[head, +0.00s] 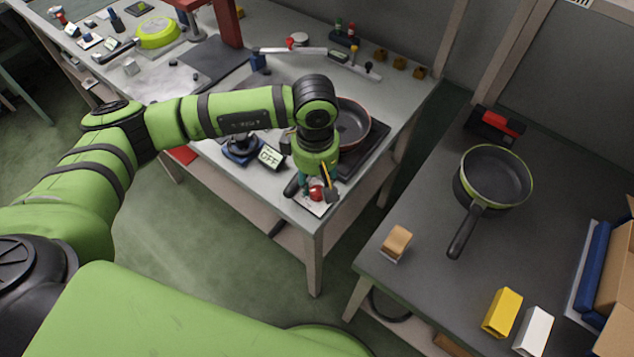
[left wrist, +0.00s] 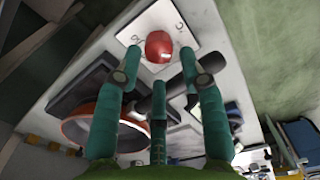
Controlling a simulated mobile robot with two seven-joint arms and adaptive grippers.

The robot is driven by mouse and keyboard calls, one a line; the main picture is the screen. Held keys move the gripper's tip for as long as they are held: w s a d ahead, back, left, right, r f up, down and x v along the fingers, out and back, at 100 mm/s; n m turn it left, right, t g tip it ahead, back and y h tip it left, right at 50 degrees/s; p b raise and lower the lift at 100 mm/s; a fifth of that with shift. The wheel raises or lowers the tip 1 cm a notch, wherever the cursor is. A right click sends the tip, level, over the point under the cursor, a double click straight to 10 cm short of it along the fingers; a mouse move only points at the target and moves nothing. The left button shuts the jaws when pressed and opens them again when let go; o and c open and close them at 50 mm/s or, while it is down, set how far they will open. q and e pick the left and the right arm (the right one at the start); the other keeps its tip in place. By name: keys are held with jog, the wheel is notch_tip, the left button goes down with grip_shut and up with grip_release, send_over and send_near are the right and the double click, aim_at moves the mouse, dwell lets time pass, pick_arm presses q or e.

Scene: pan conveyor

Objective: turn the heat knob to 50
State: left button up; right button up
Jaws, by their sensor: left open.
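The red heat knob (head: 316,193) sits on a white plate (head: 313,208) at the near corner of the left workbench. The left wrist view shows the knob (left wrist: 158,46) and printed marks on the plate (left wrist: 192,18); the marks are too small to read surely. My left gripper (head: 312,188) is over the knob, pointing down. In the left wrist view its green fingers (left wrist: 160,58) are spread, with the knob between and just beyond the tips; I cannot tell whether they touch it. A small display (head: 270,156) reads "OFF". My right gripper is not in view.
A pan (head: 353,124) with a reddish rim stands on the dark hob plate (head: 367,149) close behind my gripper. The right table (head: 410,285) holds another pan (head: 495,177), a tan block (head: 397,243), and yellow (head: 502,313) and white (head: 533,331) boxes. A floor gap separates the tables.

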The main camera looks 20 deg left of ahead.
aim_at(317, 189)
pick_arm(q)
notch_tip(317, 189, down, 3)
jog(key=shift+f+p, duration=0.1)
jog(key=shift+p, duration=0.3)
jog(key=shift+f, duration=0.25)
grip_shut()
jog(key=shift+w+f+b, duration=0.1)
jog(key=shift+f+b, duration=0.05)
jog(key=shift+b, duration=0.45)
jog(key=m+b, duration=0.6)
jog(key=b, duration=0.3)
jog(key=shift+f, duration=0.1)
jog(key=shift+r+m+b, duration=0.25)
jog(key=shift+m+b, duration=0.75)
jog(key=shift+b, duration=0.2)
grip_release()
